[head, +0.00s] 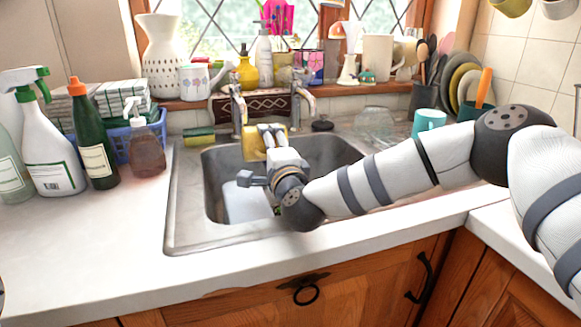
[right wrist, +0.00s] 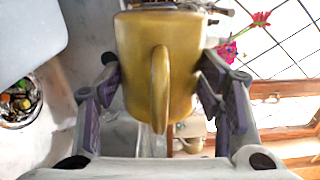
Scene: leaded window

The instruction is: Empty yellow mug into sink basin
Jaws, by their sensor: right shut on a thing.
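The yellow mug (head: 256,143) is held over the back part of the steel sink basin (head: 222,190). In the right wrist view the mug (right wrist: 135,65) fills the middle, its handle toward the camera. That view is rolled, with the window at right and the basin at left, so the mug looks tipped on its side. Its mouth and contents cannot be seen. My right gripper (head: 266,148) is shut on the mug, one finger on each side in the wrist view (right wrist: 160,95).
The drain strainer (right wrist: 18,102) holds colourful scraps. Two taps (head: 238,108) (head: 300,98) stand behind the basin, close to the mug. A sponge (head: 199,137) lies on the left rim, and a teal mug (head: 428,122) stands at right. The left front counter (head: 80,245) is clear.

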